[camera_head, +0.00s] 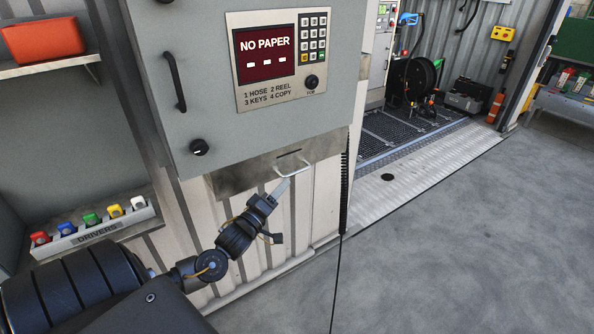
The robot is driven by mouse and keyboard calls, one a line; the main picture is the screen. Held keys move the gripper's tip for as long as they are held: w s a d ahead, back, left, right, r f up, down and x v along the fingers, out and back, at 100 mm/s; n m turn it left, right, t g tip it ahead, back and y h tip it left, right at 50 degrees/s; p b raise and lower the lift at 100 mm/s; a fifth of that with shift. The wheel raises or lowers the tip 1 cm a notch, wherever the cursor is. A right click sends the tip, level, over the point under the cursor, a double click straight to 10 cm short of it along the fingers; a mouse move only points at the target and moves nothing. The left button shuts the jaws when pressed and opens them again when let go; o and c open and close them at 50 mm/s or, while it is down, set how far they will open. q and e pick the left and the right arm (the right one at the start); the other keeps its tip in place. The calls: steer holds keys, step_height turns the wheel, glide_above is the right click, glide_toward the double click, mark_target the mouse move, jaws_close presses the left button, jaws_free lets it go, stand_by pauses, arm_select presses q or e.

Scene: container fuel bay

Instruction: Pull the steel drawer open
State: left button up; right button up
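The steel drawer (240,178) is a plain metal front set under the grey cabinet (205,95). Its pale bar handle (293,166) sticks out near the drawer's right part. The drawer front looks close to flush beneath the cabinet. My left gripper (281,186) reaches up from the lower left, with its light fingertips just below the handle, at or very near it. Whether the fingers are around the bar or only beside it is too small to tell. My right gripper is not in view.
The cabinet has a "NO PAPER" keypad panel (276,58), a black handle (175,82) and a knob (199,147). A rack of coloured drivers (95,227) and a shelf with an orange bin (43,39) are at left. A black cable (339,255) hangs to the right. Grey floor (460,250) is open at right.

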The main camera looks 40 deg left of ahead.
mark_target(297, 172)
arm_select(q)
steer(key=p+x, duration=0.2)
steer(key=x, duration=0.6)
steer(key=shift+w, duration=0.1)
jaws_close()
